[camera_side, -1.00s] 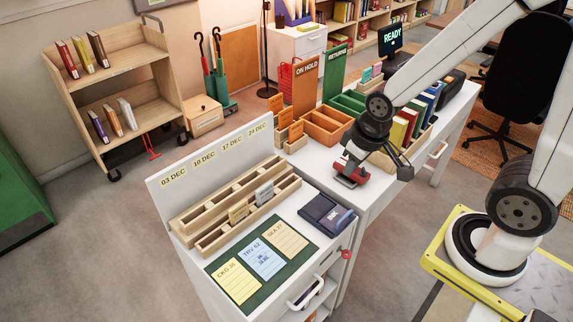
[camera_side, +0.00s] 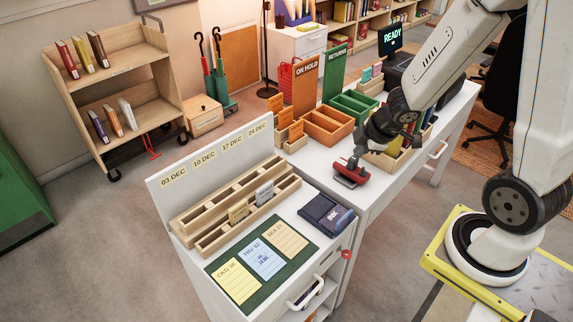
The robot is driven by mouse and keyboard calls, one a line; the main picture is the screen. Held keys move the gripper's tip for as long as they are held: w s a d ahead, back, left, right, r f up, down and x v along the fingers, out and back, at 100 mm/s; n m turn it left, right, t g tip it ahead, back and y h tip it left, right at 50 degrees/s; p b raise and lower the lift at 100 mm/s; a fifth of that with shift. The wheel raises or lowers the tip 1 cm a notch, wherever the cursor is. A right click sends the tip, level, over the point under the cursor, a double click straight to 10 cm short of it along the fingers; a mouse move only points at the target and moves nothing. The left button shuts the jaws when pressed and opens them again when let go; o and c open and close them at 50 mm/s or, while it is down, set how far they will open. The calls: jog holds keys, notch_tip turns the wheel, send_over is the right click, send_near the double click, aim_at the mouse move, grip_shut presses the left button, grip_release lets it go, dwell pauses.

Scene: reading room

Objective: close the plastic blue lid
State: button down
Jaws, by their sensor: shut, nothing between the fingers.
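The dark blue ink pad case (camera_side: 320,208) lies on the white desk, right of the wooden card racks. A blue lid part marked INK (camera_side: 342,221) stands at its right edge and looks raised and tilted, apart from the pad. My gripper (camera_side: 411,142) is shut and empty.
A red hand tool (camera_side: 351,172) sits on the desk between my gripper and the ink pad. A green mat (camera_side: 262,262) with cards lies in front of the pad. Orange trays (camera_side: 327,127) and tall signs stand behind. A red knob (camera_side: 346,254) sticks out at the desk front.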

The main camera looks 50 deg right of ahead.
jog(key=s+f+n+g+y, duration=0.3)
jog(key=s+f+n+y, duration=0.1)
jog(key=s+n, duration=0.3)
jog(key=shift+f+n, duration=0.2)
jog(key=shift+n, duration=0.4)
jog(key=shift+f, duration=0.15)
send_over(349, 224)
jog(key=shift+f, duration=6.2)
